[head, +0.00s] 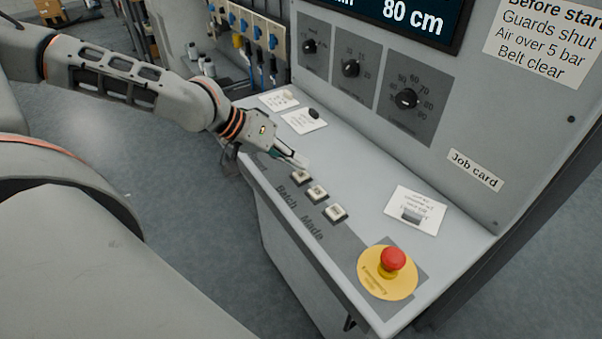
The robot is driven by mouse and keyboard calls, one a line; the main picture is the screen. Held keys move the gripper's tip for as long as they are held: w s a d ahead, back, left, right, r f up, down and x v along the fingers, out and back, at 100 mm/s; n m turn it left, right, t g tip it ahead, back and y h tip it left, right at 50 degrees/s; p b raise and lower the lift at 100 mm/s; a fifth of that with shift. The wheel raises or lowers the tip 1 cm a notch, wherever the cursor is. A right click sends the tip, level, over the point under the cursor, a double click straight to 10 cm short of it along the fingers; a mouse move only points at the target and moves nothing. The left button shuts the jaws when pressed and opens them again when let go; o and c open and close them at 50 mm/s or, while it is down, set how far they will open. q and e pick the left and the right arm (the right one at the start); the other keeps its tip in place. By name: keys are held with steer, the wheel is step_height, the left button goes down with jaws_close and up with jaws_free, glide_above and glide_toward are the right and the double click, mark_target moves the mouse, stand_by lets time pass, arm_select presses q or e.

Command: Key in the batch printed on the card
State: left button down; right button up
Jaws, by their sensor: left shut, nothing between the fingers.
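My left gripper (300,161) is shut and empty, its fingertips just above the farthest of three small square keys (301,177). I cannot tell whether the tips touch that key. The middle key (317,193) and the nearest key (336,212) are uncovered. Dark lettering reading "Batch" and "Made" runs beside the keys on the console. A white card (428,203) with small print lies on the console right of the keys, below the "Job card" label (475,171). My right gripper is not in view.
A red stop button (393,258) on a yellow base stands at the console's near end. Two more cards (278,101) (303,121) lie at the far end, with a black object on one. Three dials (407,98) and a screen (400,12) are on the upright panel.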

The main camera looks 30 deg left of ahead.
mark_target(298, 174)
arm_select(q)
steer(key=shift+f, duration=0.1)
steer(key=shift+f+b, duration=0.35)
steer(key=shift+b, duration=0.05)
steer(key=shift+f+b, duration=0.4)
steer(key=shift+f, duration=0.05)
stand_by(1.1)
steer(key=shift+r, duration=0.15)
steer(key=shift+r+p, duration=0.65)
steer(key=shift+r, duration=0.1)
steer(key=shift+r+p, duration=2.15)
steer(key=shift+r, duration=0.4)
